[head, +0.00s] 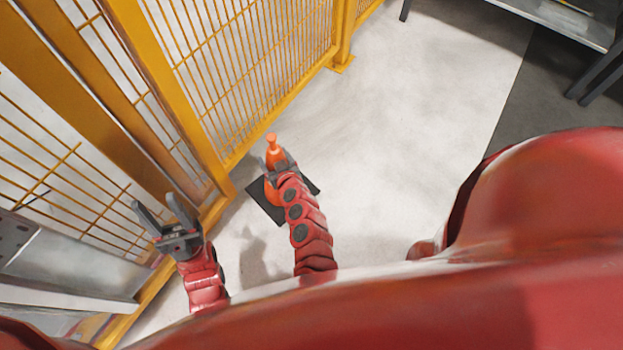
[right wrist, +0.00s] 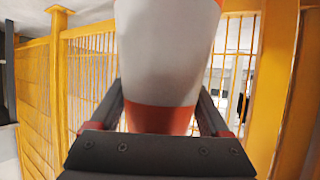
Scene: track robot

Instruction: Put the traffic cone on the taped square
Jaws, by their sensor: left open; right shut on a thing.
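The orange traffic cone (head: 271,141) with a dark square base (head: 262,203) is upright near the yellow fence, in the middle of the head view. My right gripper (head: 275,164) is shut on its body. In the right wrist view the cone (right wrist: 166,50) shows a white band and orange parts between the two fingers. I cannot tell whether the base touches the floor. My left gripper (head: 156,204) is open and empty, left of the cone and close to the fence. I see no taped square in either view.
A yellow mesh fence (head: 250,62) runs along the left, close to both grippers; it also shows in the right wrist view (right wrist: 88,75). Pale floor (head: 400,120) is clear right of the cone. A metal table (head: 570,22) stands at the top right, by darker floor.

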